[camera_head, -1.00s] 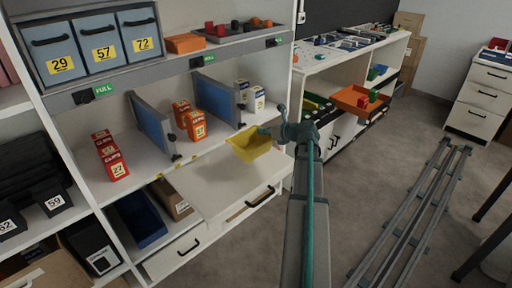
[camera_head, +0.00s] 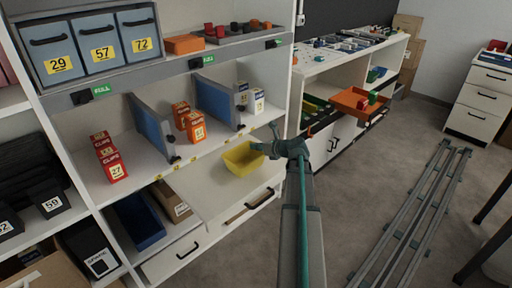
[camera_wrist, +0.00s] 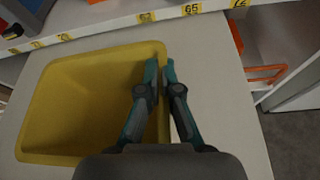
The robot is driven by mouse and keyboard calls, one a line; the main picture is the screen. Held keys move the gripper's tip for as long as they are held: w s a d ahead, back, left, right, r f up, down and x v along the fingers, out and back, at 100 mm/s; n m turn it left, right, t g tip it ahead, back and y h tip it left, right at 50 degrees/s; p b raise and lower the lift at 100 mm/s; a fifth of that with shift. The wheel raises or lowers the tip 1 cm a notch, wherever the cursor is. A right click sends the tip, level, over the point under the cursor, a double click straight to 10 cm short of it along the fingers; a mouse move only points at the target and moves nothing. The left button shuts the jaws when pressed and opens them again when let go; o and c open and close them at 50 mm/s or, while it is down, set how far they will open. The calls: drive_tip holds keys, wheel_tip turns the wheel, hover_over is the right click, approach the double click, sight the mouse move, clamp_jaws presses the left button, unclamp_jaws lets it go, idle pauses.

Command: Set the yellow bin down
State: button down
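The yellow bin (camera_head: 241,160) is upright over the white pull-out board (camera_head: 218,198) below the shelf, and looks to be at or very near its surface. My gripper (camera_head: 264,147) is at the bin's right side. In the wrist view, the empty yellow bin (camera_wrist: 75,100) lies left of the gripper (camera_wrist: 161,72). One finger is inside the bin and the other outside, closed on the right wall near the rim. The bin's underside is hidden, so any small gap beneath is hard to judge.
A blue bin (camera_head: 139,222) is low at left. The pull-out board is bare around the bin. An orange tray (camera_head: 352,100) is to the right.

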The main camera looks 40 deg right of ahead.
drive_tip(key=shift+f, duration=0.1)
drive_tip(key=c, duration=1.3)
unclamp_jaws()
drive_tip(key=shift+r, duration=0.2)
drive_tip(key=p+v, duration=0.1)
drive_tip(key=v, duration=1.1)
